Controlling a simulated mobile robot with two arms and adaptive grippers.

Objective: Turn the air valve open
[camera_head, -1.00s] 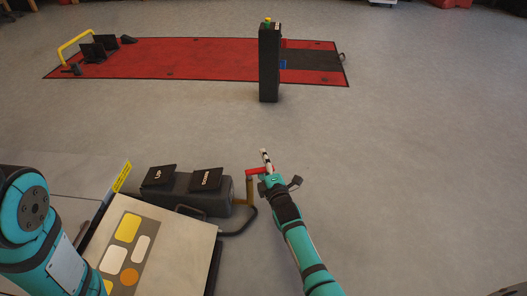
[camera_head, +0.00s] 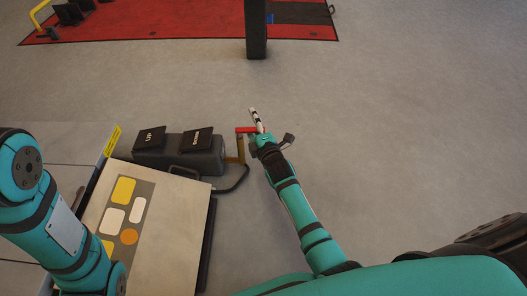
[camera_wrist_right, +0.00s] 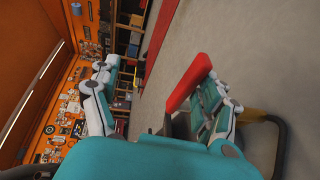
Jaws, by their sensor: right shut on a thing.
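The air valve has a red lever handle (camera_head: 246,130) on top of a brass-coloured upright pipe (camera_head: 240,151), just right of the pedal unit in the head view. The handle lies roughly level and points left from my right gripper (camera_head: 259,131). My right gripper is shut on the handle, at its right end. In the right wrist view the red handle (camera_wrist_right: 188,82) runs between the two fingers of the gripper (camera_wrist_right: 160,100), close to the right-hand finger. The contact itself is partly hidden. My left arm shows at the left, but its gripper is out of view.
A black pedal unit (camera_head: 180,154) marked UP and DOWN stands left of the valve. A black hose (camera_head: 236,181) curves below it. A control panel (camera_head: 160,235) is nearer. A black post (camera_head: 257,30) and red lift platform (camera_head: 180,25) stand beyond clear grey floor.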

